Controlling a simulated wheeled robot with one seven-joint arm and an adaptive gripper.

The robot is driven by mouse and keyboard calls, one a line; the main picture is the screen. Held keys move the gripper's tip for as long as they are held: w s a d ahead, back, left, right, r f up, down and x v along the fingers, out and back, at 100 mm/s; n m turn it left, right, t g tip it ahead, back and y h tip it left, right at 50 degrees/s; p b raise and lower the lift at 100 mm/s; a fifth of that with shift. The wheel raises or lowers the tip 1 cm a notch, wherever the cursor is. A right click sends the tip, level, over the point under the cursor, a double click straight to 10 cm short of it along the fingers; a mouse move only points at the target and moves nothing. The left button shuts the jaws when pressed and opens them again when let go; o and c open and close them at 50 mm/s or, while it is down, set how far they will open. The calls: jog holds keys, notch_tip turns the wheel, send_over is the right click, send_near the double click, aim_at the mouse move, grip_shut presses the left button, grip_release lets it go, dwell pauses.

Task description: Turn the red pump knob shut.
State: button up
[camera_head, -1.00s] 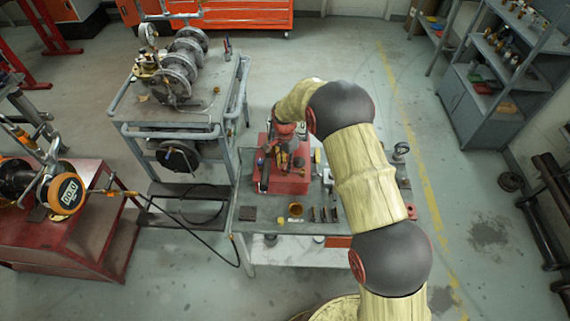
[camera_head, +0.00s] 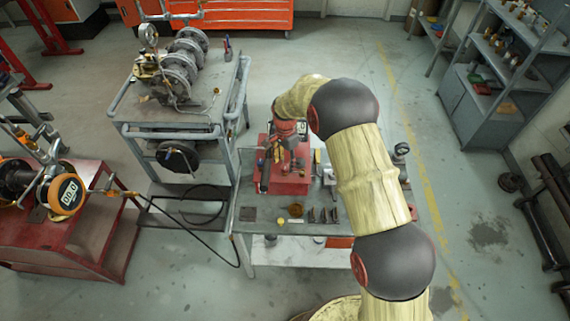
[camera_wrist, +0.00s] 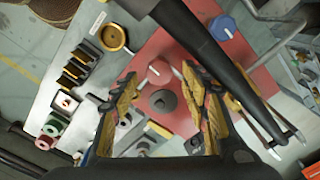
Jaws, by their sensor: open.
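The red pump (camera_head: 293,183) stands on the grey workbench in the head view. In the wrist view its red top (camera_wrist: 180,50) carries a red knob (camera_wrist: 158,71), a dark grey round cap (camera_wrist: 162,102) beside it, and a blue knob (camera_wrist: 222,27) farther off. My gripper (camera_wrist: 160,73) is open over the pump, its yellow-padded fingers on either side of the red knob and the grey cap. I cannot tell whether a finger touches the knob. In the head view my gripper (camera_head: 276,150) hides part of the pump top.
A thick black bar (camera_wrist: 215,55) crosses the pump top close to the right finger. A brass cup (camera_wrist: 113,37), dark blocks (camera_wrist: 80,65) and red and green rolls (camera_wrist: 52,130) lie on the bench. A grey cart (camera_head: 175,126) with pipe fittings stands to the left.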

aim_at(285, 167)
notch_tip(285, 167, up, 10)
dwell(0.4)
dwell(0.4)
jog(key=s+d+r+n+t+b, duration=0.2)
jog(key=s+d, duration=0.4)
jog(key=s, duration=0.6)
jog(key=s+d+r+n+t+b, duration=0.1)
jog(key=s+d+r+n+b, duration=0.3)
jog(key=s, duration=0.9)
jog(key=s+d+r+n+t+b, duration=0.2)
jog(key=s+d+r+b, duration=0.4)
jog(key=s+d, duration=0.3)
jog(key=shift+s+d+r+n+t+b, duration=0.4)
jog(key=shift+s+n, duration=0.4)
jog(key=shift+s, duration=1)
